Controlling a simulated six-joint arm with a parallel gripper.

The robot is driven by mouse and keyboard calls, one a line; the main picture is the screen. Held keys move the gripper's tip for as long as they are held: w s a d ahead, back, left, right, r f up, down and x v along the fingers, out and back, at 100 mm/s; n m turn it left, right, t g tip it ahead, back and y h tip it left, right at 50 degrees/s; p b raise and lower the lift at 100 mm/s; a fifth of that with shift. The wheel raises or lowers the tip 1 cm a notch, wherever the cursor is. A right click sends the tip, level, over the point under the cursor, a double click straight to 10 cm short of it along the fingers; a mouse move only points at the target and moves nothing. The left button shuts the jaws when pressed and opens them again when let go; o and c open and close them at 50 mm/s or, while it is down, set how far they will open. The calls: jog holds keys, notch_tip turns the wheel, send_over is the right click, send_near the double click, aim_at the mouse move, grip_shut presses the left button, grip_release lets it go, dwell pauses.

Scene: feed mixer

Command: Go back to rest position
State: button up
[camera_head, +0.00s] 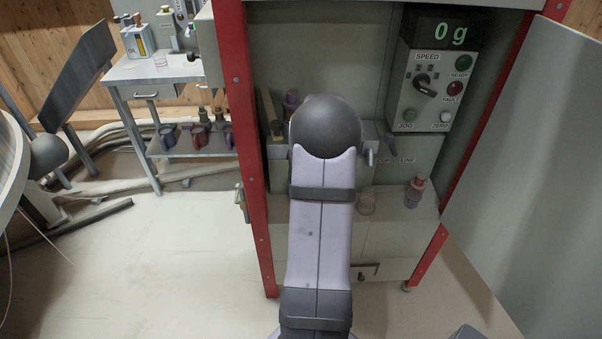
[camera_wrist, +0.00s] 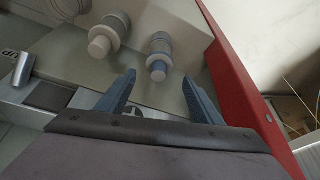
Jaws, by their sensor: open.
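My gripper (camera_wrist: 158,95) shows in the wrist view, its two blue-grey fingers apart with nothing between them. Just beyond the fingertips is a small bottle with a blue band (camera_wrist: 159,58), and left of it a larger pale bottle (camera_wrist: 108,34). Both appear apart from the fingers. In the head view my arm reaches up the middle into the red-framed cabinet (camera_head: 252,150); it hides my gripper there.
The control panel (camera_head: 430,75) at the cabinet's upper right reads 0 g. A bottle (camera_head: 414,191) and a clear jar (camera_head: 366,202) stand on the lower ledge. The open door (camera_head: 530,180) bounds the right. A side table (camera_head: 165,72) stands left; floor between is mostly clear.

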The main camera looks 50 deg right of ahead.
jog(key=s+a+f+m+g+y, duration=0.35)
jog(key=s+a+f+m, duration=0.2)
jog(key=s+a, duration=0.7)
jog(key=s+a+r+n+g, duration=0.1)
jog(key=s+a+n, duration=0.1)
jog(key=a, duration=0.4)
jog(key=s+a+r+n+g, duration=0.1)
jog(key=s+a, duration=0.2)
jog(key=a, duration=0.3)
jog(key=w+a+r+n+t+h, duration=0.1)
jog(key=a+r+n, duration=0.25)
jog(key=a, duration=0.35)
jog(key=w+a+r+n+t+h, duration=0.1)
jog(key=w+a+r+n, duration=0.2)
jog(key=a, duration=0.4)
notch_tip(320, 180, up, 14)
jog(key=s+n+p, duration=0.1)
jog(key=p, duration=1.3)
jog(key=shift+s+f, duration=0.15)
jog(key=shift+o, duration=0.4)
jog(key=shift+a+g+y, duration=0.1)
jog(key=shift+g+y, duration=0.15)
